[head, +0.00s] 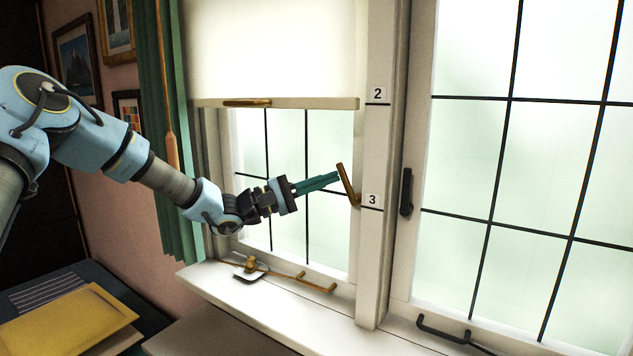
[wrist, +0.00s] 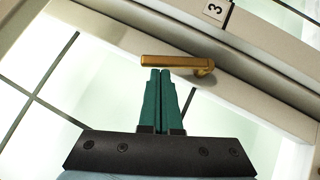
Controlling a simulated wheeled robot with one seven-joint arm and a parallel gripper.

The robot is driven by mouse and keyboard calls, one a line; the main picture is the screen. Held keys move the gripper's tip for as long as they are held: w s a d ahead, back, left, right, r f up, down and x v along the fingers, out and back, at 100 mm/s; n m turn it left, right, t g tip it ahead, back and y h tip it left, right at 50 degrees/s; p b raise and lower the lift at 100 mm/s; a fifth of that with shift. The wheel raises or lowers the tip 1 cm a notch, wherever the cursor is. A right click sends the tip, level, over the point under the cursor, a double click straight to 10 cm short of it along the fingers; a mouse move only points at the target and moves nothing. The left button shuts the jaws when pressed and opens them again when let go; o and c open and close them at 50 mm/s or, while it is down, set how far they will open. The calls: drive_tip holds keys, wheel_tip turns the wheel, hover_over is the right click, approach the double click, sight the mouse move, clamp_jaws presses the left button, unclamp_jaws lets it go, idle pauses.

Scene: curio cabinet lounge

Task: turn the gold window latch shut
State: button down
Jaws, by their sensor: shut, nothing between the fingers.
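The gold window latch (head: 347,182) sits on the right side of the left window's frame, beside the label 3. Its handle points up and slightly left from its pivot at the lower end. In the wrist view the gold latch (wrist: 172,62) lies across the picture just beyond my fingertips. My gripper (head: 338,177) has its green fingers pressed together with nothing between them. The fingertips in the wrist view (wrist: 160,71) are at the handle's edge, touching or nearly touching it; I cannot tell which.
A cream blind (head: 280,50) covers the window's top. A black handle (head: 406,192) is on the right window. A gold stay (head: 300,278) lies along the sill (head: 225,288). A green curtain (head: 172,150) hangs at left. A yellow folder (head: 70,325) lies at lower left.

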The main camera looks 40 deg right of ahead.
sight(341, 169)
drive_tip(key=shift+s+d+r+p, duration=0.2)
drive_tip(key=shift+s+r+p, duration=0.5)
drive_tip(key=shift+r+p, duration=0.25)
drive_tip(key=shift+s+d+r+p, duration=0.1)
drive_tip(key=shift+s+p, duration=0.3)
drive_tip(key=shift+p, duration=0.05)
drive_tip(key=shift+s, duration=0.1)
